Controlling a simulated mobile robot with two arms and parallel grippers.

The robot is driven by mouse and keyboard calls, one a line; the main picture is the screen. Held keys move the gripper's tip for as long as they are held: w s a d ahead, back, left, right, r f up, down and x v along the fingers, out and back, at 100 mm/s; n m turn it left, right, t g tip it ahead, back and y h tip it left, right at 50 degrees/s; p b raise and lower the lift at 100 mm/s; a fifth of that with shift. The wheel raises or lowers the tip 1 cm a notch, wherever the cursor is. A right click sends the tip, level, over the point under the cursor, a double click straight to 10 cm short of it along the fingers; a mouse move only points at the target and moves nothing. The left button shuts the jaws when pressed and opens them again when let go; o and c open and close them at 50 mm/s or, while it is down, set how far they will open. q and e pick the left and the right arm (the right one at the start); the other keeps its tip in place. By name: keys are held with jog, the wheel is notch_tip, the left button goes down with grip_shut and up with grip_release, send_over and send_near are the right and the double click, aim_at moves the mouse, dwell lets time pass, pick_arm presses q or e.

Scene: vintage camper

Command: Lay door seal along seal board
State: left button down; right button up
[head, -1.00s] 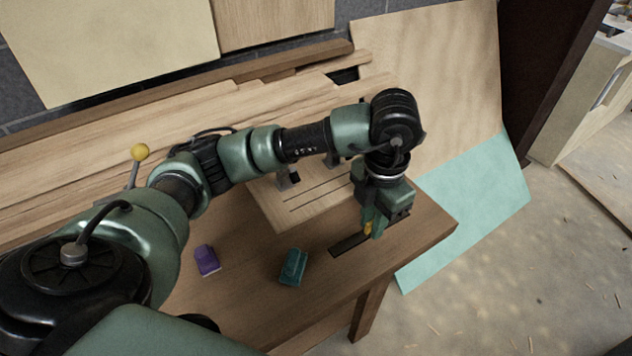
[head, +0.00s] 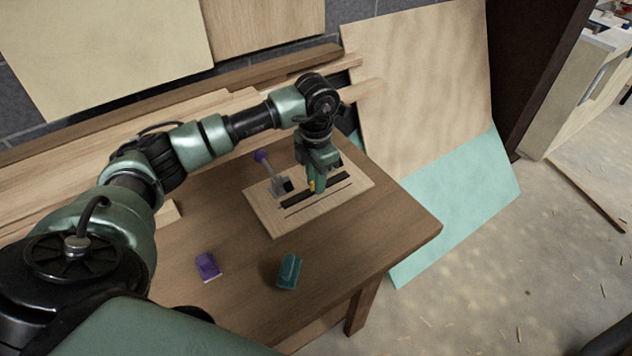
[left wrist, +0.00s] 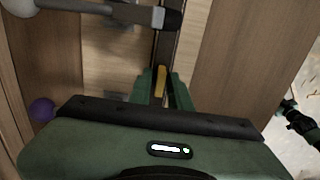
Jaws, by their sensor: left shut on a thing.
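The seal board (head: 262,212) is a light wooden panel with thin dark lines, lying on the brown table. My left gripper (head: 314,190) points down over it, shut on the door seal (head: 333,184), a flat black strip. In the left wrist view the seal (left wrist: 167,45) runs lengthwise between the fingers (left wrist: 163,88). It lies along the board's lines; whether it touches the board I cannot tell. A clamp (head: 280,187) with a purple knob stands on the board's left side. In the left wrist view its dark tip (left wrist: 172,19) reaches over the seal's line.
A purple block (head: 207,266) and a teal block (head: 289,271) lie on the table (head: 375,235) in front of the board. Planks (head: 60,190) and leaning panels (head: 420,90) stand behind. A green and black arm part (left wrist: 300,122) shows at the left wrist view's right edge.

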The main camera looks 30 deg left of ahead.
pick_arm(q)
jog(key=shift+f+p, duration=0.3)
jog(key=shift+f, duration=0.75)
pick_arm(e)
jog(key=shift+d+r, duration=0.4)
jog(key=shift+d, duration=0.1)
pick_arm(q)
jog(key=c, duration=1.7)
grip_release()
jog(key=shift+f+b, duration=0.1)
jog(key=shift+b, duration=0.2)
jog(key=o, duration=0.4)
